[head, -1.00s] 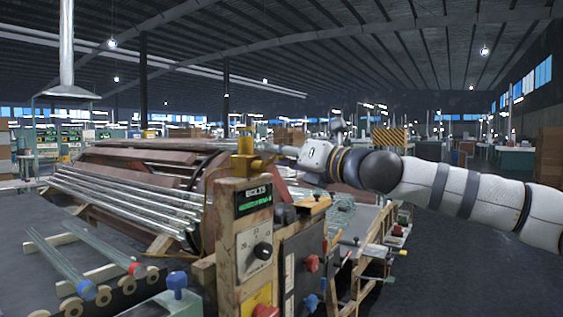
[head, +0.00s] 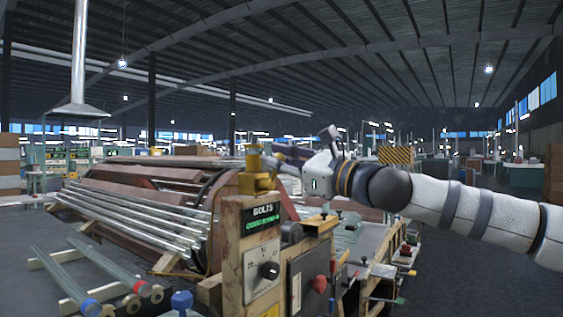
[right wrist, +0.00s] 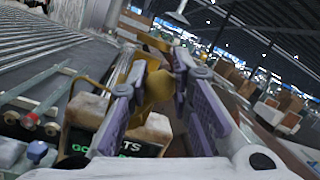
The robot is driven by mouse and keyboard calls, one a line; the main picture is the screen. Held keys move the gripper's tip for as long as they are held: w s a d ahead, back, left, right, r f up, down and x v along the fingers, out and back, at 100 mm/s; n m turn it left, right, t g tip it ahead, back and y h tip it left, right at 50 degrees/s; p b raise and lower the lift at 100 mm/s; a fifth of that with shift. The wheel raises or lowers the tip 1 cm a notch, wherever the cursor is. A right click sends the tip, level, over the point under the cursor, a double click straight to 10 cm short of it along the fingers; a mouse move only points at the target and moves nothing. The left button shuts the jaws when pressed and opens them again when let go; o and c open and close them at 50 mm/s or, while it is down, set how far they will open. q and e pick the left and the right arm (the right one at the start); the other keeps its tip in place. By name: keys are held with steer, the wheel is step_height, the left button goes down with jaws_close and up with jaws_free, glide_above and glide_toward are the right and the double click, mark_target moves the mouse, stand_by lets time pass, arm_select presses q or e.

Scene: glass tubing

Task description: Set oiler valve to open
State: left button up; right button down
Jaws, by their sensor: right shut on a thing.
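The brass-yellow oiler valve (head: 257,172) stands on top of the wooden control post (head: 234,240), above the "BOLTS" display. My right gripper (head: 281,152) reaches in from the right at the valve's height. In the right wrist view its two purple fingers (right wrist: 158,84) are closed around a yellow part of the oiler valve (right wrist: 155,92). The exact contact is partly hidden by the fingers. I cannot tell the valve's setting from these frames. My left gripper is not in view.
A large drum with rows of glass tubes (head: 140,226) lies behind the post. The panel below carries a black dial (head: 269,270) and a red knob (head: 319,284). A blue knob (head: 181,301) and tubes on a rack (head: 60,275) are at the lower left. Open floor lies at right.

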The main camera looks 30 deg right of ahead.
steer(key=shift+a+f+n+y, duration=0.3)
steer(key=shift+a+f+n, duration=0.15)
steer(key=shift+n, duration=0.25)
steer(key=shift+f, duration=0.1)
steer(key=c, duration=1.4)
jaws_free()
steer(key=shift+c, duration=0.2)
steer(key=shift+o, duration=0.8)
steer(key=shift+r, duration=0.25)
steer(key=shift+s+r, duration=0.1)
steer(key=shift+r, duration=0.05)
steer(key=shift+d, duration=0.1)
